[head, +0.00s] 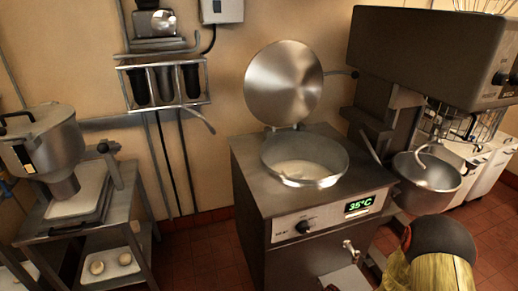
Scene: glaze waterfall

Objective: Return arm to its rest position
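My gripper is not in view. A dark rounded shape with a red edge and a yellow lower part (432,255) shows at the bottom right; I cannot tell whether it is part of my arm. The steel glaze machine (270,190) stands in the middle, with a green display reading 35°C. Its round lid (284,83) is raised, and its open basin (305,160) holds some pale contents.
A large mixer (430,55) with a steel bowl (427,183) stands at the right. At the left, a metal stand (130,210) carries a hopper machine (45,145). A wall rack (165,85) hangs above. Red tile floor shows between stand and glaze machine.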

